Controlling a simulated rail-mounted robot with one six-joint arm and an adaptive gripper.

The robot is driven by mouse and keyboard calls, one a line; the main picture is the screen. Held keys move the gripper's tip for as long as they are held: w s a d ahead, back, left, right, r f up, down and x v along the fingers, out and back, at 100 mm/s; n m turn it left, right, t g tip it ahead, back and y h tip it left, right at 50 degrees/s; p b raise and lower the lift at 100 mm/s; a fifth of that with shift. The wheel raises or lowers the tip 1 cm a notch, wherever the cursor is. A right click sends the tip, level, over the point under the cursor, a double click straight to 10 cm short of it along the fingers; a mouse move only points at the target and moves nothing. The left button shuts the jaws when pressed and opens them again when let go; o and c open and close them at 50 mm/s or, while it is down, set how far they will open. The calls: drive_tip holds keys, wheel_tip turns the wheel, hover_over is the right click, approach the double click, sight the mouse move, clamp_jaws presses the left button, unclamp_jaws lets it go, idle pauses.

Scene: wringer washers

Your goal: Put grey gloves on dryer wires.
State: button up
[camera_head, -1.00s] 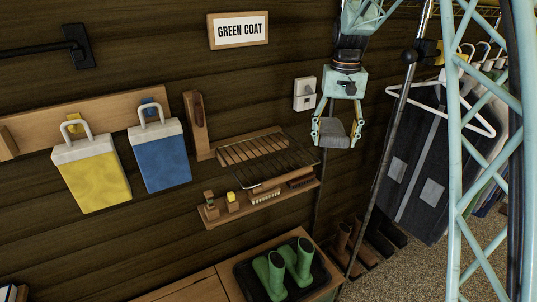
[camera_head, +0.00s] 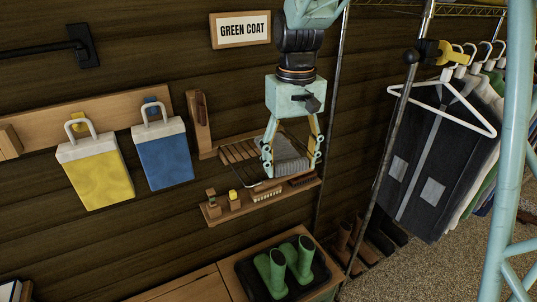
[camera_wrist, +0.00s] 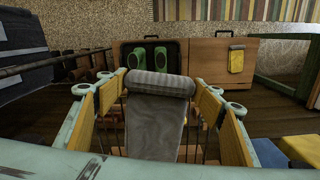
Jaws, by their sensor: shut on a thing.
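My gripper (camera_head: 291,163) is shut on the grey gloves (camera_head: 290,152), a grey ribbed bundle between its fingers. It is at the right part of the dryer wires (camera_head: 241,158), a wall rack of dark wires in a wooden frame. In the wrist view the gloves (camera_wrist: 158,88) lie between the yellow-padded fingers, with a rolled end on top and a flat part hanging down. Some dryer wires show below and beside them. Whether the gloves touch the wires I cannot tell. The gripper hides the rack's right part.
A shelf (camera_head: 248,206) with brushes and small blocks is just below the rack. Green boots (camera_head: 278,272) stand in a black tray below. A yellow bag (camera_head: 96,170) and a blue bag (camera_head: 163,150) hang at left. Coats (camera_head: 440,150) hang at right beside a metal pole.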

sight(284, 150)
drive_tip(key=s+a+r+n, duration=0.1)
drive_tip(key=s+a, duration=0.3)
drive_tip(key=s, duration=0.4)
drive_tip(key=shift+s+r+n, duration=0.3)
drive_tip(key=shift+s+n, duration=0.1)
drive_tip(key=shift+n, duration=0.2)
drive_tip(key=shift+w+a, duration=0.1)
drive_tip(key=w, duration=0.5)
drive_tip(key=w+d+f+p, duration=0.1)
drive_tip(key=w, duration=0.4)
drive_tip(key=w+d, duration=0.1)
drive_tip(key=w, duration=0.4)
drive_tip(key=shift+d+f, duration=0.1)
drive_tip(key=shift+f, duration=0.3)
drive_tip(key=shift+w, duration=0.1)
drive_tip(key=shift+w, duration=0.35)
drive_tip(key=shift+f+p, duration=0.3)
drive_tip(key=shift+f, duration=1.5)
drive_tip(key=o, duration=1)
